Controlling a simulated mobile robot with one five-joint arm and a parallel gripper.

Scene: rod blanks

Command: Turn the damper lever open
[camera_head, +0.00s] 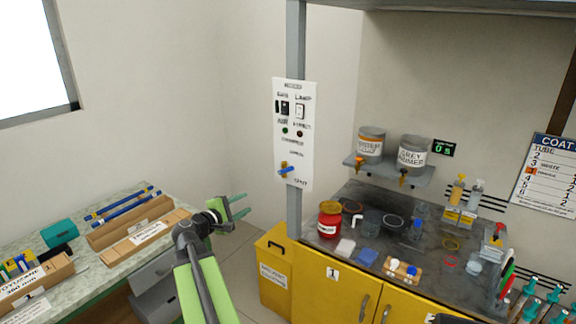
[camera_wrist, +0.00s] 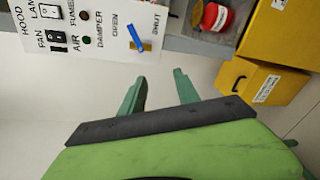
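The damper lever (camera_head: 289,170) is a small blue bar with an orange-yellow part, low on the white control panel (camera_head: 292,130). It also shows in the wrist view (camera_wrist: 138,38), lying between the printed words OPEN and SHUT. The bar is slanted there; I cannot tell surely which word it points to. My gripper (camera_head: 243,204) is left of and below the panel in the head view. In the wrist view my gripper (camera_wrist: 160,76) has its two green fingers apart with nothing between them. The fingers are clear of the lever.
The panel hangs on a grey post (camera_head: 295,215) and carries switches above the lever. A dark worktop (camera_head: 340,247) with a red jar (camera_head: 329,219) and several containers lies right of the post. A yellow bin (camera_head: 273,262) stands below. A bench (camera_head: 75,250) is at left.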

